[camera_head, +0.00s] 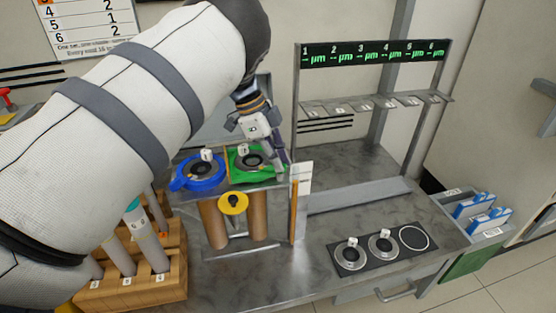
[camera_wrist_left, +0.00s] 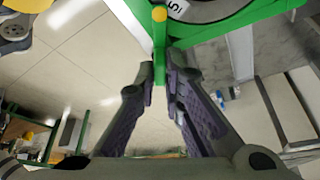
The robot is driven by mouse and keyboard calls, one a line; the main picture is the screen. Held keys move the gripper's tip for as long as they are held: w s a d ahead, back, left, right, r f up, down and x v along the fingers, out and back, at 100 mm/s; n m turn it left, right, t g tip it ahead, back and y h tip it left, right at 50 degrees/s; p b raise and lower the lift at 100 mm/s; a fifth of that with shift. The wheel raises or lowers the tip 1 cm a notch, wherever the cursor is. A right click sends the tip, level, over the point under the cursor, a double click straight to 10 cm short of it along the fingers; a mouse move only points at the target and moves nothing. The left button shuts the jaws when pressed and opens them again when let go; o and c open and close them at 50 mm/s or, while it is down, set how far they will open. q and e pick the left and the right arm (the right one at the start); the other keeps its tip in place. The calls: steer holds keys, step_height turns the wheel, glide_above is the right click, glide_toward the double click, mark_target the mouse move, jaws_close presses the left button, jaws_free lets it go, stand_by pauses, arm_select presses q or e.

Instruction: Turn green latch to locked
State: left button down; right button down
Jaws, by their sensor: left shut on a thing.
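The green latch (camera_head: 240,177) is a green ring piece around a dark round fixture with a white tag, on the right of the raised stand. Its narrow green handle with a yellow end shows in the left wrist view (camera_wrist_left: 159,32). My left gripper (camera_head: 277,160) is at the right side of the green latch, pointing down. In the left wrist view my left gripper (camera_wrist_left: 160,73) has its fingers on both sides of the handle, shut on it. In the head view the fingers hide the handle. My right gripper is out of view.
A blue latch (camera_head: 187,184) sits left of the green one, with a yellow knob (camera_head: 233,203) below. A wooden block (camera_head: 150,284) with rods stands at front left. A black plate (camera_head: 352,267) with round pieces lies at right. A gauge rack (camera_head: 375,54) stands behind.

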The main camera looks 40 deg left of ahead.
arm_select(q)
steer(key=shift+w+m+g+b, duration=0.1)
steer(key=shift+m+g+b, duration=0.55)
steer(key=shift+m, duration=1.45)
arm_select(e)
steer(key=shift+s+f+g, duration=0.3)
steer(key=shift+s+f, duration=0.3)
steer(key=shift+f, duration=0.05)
arm_select(q)
steer(key=shift+g, duration=0.25)
steer(key=c, duration=1.7)
jaws_free()
steer(key=v, duration=1.2)
steer(key=shift+a, duration=0.15)
